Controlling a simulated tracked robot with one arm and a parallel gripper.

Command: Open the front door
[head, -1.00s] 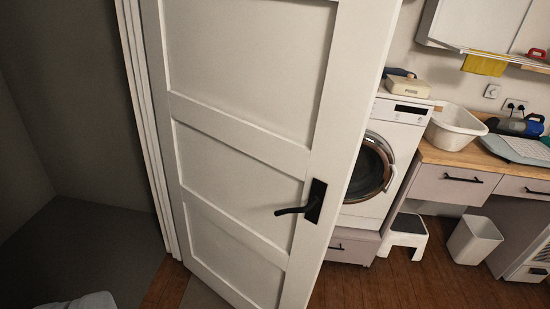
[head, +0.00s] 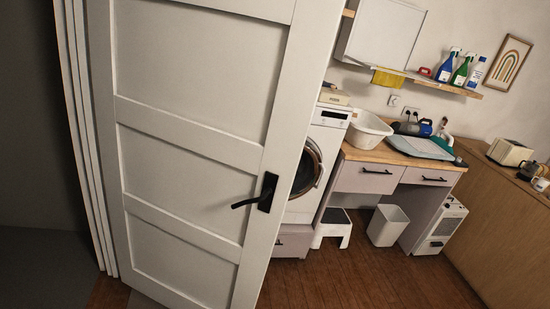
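The white panelled door (head: 190,145) fills the left half of the head view. It stands ajar, swung away from the white frame (head: 85,130) on its left, and the room shows past its right edge. A black lever handle (head: 262,193) on a dark plate sits near the door's right edge, its lever pointing left. My gripper is not in view, and nothing is seen touching the door or handle.
Past the door are a washing machine (head: 318,160), a white step stool (head: 333,228), a bin (head: 387,225) and a drawer counter (head: 365,177). A wooden cabinet (head: 500,220) stands at right. The wooden floor (head: 365,280) in front is clear.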

